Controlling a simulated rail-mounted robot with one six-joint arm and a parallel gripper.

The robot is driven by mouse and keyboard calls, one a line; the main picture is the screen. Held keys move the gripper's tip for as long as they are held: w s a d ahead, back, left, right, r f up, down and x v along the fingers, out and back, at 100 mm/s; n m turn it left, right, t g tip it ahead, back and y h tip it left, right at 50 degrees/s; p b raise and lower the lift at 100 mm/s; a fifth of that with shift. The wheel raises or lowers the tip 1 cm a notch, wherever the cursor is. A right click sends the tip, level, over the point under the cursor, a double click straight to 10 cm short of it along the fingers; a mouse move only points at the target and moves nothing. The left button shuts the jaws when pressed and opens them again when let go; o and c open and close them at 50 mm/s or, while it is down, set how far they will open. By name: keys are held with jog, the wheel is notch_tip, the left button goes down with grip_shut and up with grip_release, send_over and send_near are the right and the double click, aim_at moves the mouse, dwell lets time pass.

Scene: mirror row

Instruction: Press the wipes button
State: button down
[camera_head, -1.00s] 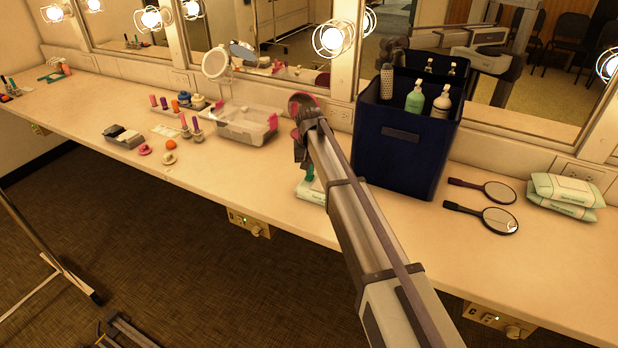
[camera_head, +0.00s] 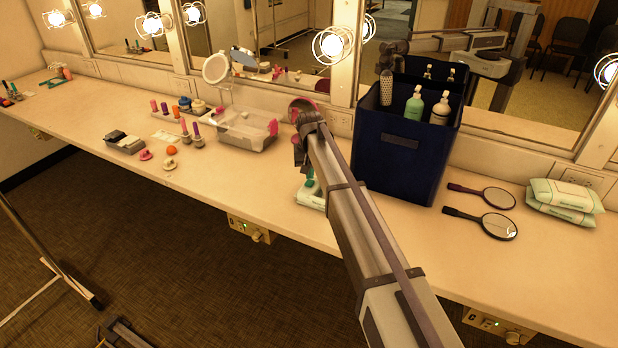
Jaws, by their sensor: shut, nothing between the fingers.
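A white and pale green wipes pack (camera_head: 306,201) lies near the front edge of the counter, partly hidden by my arm. A teal piece (camera_head: 311,186) shows on top of it; I cannot tell if it is the button. My gripper (camera_head: 300,163) is above and slightly behind this pack in the picture, pointing down. It is shut and holds nothing. Its fingertips are small and dark, and I cannot tell whether they touch anything. More wipes packs (camera_head: 565,196) lie stacked at the far right of the counter.
A tall blue bin (camera_head: 400,165) with bottles stands right of my arm. Two hand mirrors (camera_head: 481,223) lie further right. A clear tray (camera_head: 245,132) and a round mirror (camera_head: 216,69) stand left of my gripper. Small makeup items (camera_head: 171,150) lie further left. Lit mirrors line the wall.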

jog(key=shift+r+p, duration=2)
jog(key=shift+r, duration=0.4)
jog(key=shift+f, duration=0.1)
jog(key=s+d, duration=0.7)
jog(key=s, duration=0.4)
jog(key=s+d+m, duration=0.1)
jog(key=s+d, duration=0.7)
jog(key=s, duration=0.4)
jog(key=s+d, duration=0.8)
jog(key=s, duration=0.3)
jog(key=shift+s+d+r, duration=0.15)
jog(key=shift+s+r, duration=0.1)
jog(key=shift+s, duration=0.15)
